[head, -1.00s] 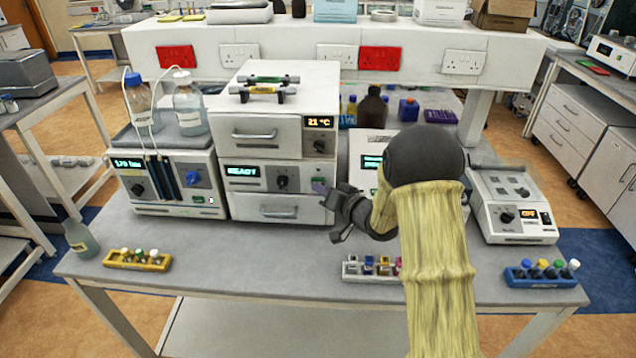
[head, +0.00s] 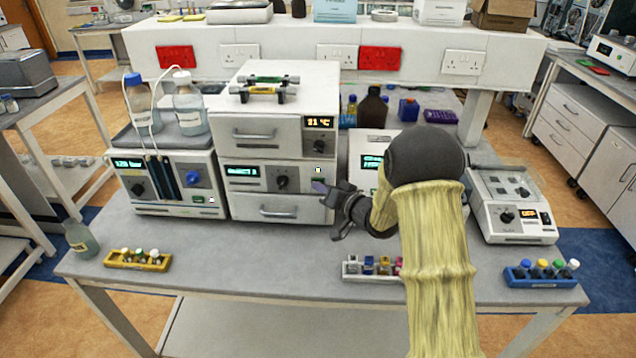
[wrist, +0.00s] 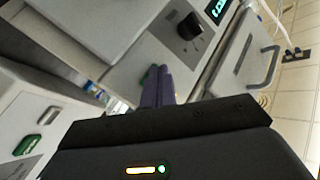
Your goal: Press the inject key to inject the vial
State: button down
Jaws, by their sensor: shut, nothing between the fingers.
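The middle unit of the white stacked instrument (head: 250,172) has a lit display (head: 243,171), a dark knob (head: 281,182) and a small lit lamp (head: 318,170) at its right. The display's text is too small to read surely. My gripper (head: 319,187) is shut and empty, its purple fingertips at the right end of this panel. In the wrist view the shut fingers (wrist: 157,72) point at the panel, right of the knob. A bit of a green key (wrist: 148,76) shows beside the fingertips, mostly hidden by them; I cannot tell whether they touch it. No vial is clearly visible in the instrument.
A pump unit (head: 165,200) with bottles on top stands left of the stack. Another instrument (head: 366,150) stands close behind my arm, its green key (wrist: 27,143) showing in the wrist view. Vial racks, one yellow (head: 118,259) and one blue (head: 542,282), lie along the bench front.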

jog(key=shift+s, duration=0.8)
jog(key=shift+s, duration=0.1)
jog(key=s+b, duration=0.1)
jog(key=s, duration=0.3)
jog(key=shift+s+a, duration=0.1)
jog(key=shift+s, duration=0.3)
dwell(0.7)
